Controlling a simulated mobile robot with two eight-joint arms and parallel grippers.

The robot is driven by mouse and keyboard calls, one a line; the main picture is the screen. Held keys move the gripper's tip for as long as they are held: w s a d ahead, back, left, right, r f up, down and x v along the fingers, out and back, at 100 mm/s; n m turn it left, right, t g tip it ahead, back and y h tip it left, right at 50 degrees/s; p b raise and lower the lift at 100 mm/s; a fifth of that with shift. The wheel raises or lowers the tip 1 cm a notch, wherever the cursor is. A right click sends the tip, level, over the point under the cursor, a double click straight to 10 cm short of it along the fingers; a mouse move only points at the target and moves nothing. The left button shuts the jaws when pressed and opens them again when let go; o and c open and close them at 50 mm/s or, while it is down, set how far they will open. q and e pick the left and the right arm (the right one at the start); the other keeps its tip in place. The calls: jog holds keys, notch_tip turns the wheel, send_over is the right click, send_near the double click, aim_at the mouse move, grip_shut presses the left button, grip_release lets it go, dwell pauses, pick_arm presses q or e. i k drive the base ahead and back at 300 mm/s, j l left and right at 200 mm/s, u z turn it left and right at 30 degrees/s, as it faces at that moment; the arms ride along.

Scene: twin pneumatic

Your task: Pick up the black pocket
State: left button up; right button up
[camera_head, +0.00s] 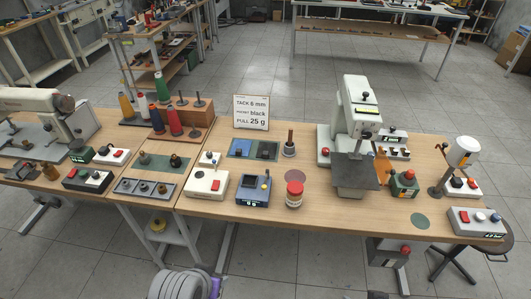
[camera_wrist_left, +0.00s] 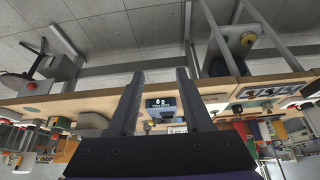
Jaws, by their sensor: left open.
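The black pocket looks to be the dark flat square (camera_head: 266,151) lying on the table in the head view, right beside a blue flat square (camera_head: 240,148). I cannot make out the pocket in that view. My right gripper is not in view.
A sewing machine (camera_head: 357,115) rises to the right. Thread cones (camera_head: 173,119) stand at the left.

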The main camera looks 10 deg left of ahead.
aim_at(267, 148)
jog(key=i+l+u, duration=0.15)
jog(key=i, duration=1.35)
